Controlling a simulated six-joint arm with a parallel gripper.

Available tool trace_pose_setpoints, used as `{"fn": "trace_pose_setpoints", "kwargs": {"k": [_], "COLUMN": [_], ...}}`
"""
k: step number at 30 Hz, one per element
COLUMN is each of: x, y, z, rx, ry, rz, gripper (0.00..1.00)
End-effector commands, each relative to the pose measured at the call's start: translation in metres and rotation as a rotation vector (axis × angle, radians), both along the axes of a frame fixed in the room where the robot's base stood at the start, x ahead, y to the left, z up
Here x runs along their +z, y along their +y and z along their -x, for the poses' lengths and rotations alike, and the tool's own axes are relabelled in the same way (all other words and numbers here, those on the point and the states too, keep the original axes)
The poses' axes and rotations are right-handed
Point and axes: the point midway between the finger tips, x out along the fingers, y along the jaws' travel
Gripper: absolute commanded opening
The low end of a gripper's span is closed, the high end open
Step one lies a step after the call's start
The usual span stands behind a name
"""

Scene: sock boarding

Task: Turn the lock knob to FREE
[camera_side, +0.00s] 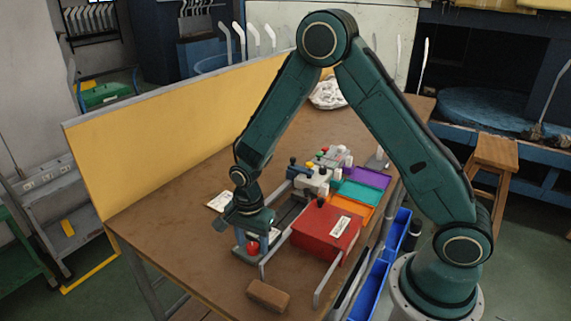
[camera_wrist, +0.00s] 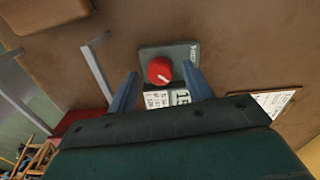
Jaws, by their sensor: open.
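The red lock knob (camera_wrist: 160,70) sits on a dark grey plate with a small white label at its right end, too small to read. In the side view the knob (camera_side: 253,247) is near the table's front left. My gripper (camera_wrist: 160,84) is open, with one blue-grey finger on each side of the knob. I cannot tell whether the fingers touch it. In the side view my gripper (camera_side: 250,236) points down at the knob and partly covers it.
A red box (camera_side: 327,232) stands right of the knob, with metal bars beside it. A brown block (camera_side: 267,296) lies at the table's front. Orange (camera_side: 353,205), teal (camera_side: 361,193) and purple (camera_side: 367,176) trays are behind. A paper (camera_side: 221,201) lies to the left.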

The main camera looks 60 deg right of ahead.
Motion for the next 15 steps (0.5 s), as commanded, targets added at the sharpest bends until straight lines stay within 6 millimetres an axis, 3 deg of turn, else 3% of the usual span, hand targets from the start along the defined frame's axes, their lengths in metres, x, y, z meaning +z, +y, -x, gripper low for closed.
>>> {"fn": "trace_pose_setpoints", "kwargs": {"k": [10, 11, 15], "x": [-0.0031, -0.0031, -0.003], "y": [0.0, 0.0, 0.0], "z": [0.0002, 0.0002, 0.0002], "rx": [0.0, 0.0, 0.0], "ry": [0.0, 0.0, 0.0], "rz": [0.0, 0.0, 0.0], "gripper": [0.5, 0.48, 0.21]}}
